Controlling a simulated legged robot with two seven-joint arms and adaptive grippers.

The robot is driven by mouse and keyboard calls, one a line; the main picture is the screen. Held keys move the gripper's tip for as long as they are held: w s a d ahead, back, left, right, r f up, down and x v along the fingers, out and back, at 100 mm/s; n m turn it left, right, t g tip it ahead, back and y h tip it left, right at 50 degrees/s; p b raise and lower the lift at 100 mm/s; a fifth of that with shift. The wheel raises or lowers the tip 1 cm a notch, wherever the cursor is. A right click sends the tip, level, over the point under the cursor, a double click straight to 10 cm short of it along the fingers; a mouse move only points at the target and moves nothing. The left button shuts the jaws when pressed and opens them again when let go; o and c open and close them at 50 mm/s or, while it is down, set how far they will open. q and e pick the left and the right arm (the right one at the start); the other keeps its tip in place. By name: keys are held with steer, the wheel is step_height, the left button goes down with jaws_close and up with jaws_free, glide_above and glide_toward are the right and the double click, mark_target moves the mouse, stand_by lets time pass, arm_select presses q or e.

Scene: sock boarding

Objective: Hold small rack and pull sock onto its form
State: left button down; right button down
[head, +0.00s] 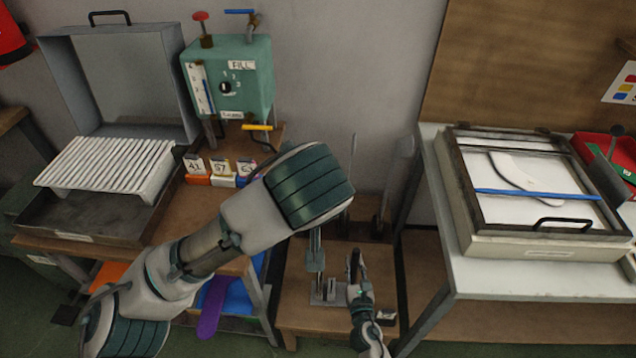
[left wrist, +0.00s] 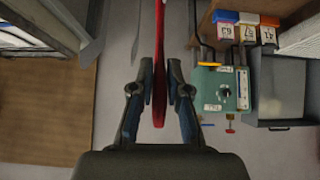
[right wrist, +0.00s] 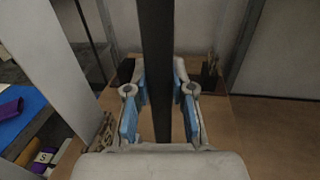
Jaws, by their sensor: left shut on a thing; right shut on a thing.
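My right gripper (head: 355,265) is low in the middle of the head view, over a low wooden stand (head: 300,316). In the right wrist view my right gripper (right wrist: 160,92) is shut on a dark upright post (right wrist: 157,40), which seems to be part of the small rack. In the left wrist view my left gripper (left wrist: 160,85) is shut on a long, narrow red thing (left wrist: 160,45), likely the sock, with its rounded end between the fingers. My left arm hides the sock in the head view. I cannot tell whether the sock touches a form.
A green fill box (head: 228,80) stands behind tags (head: 218,165) on the left bench. A white slatted rack (head: 105,165) lies beside it. A framed press (head: 535,240) is on the right table (head: 470,285).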

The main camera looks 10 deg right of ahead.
arm_select(q)
steer(key=shift+a+f, duration=0.2)
steer(key=shift+f, duration=7.05)
arm_select(e)
steer(key=shift+r, duration=0.1)
arm_select(q)
steer(key=c, duration=1.1)
jaws_free()
steer(key=v, duration=1.1)
steer(key=shift+s+r, duration=0.2)
steer(key=shift+r, duration=0.05)
arm_select(e)
steer(key=c, duration=0.9)
jaws_free()
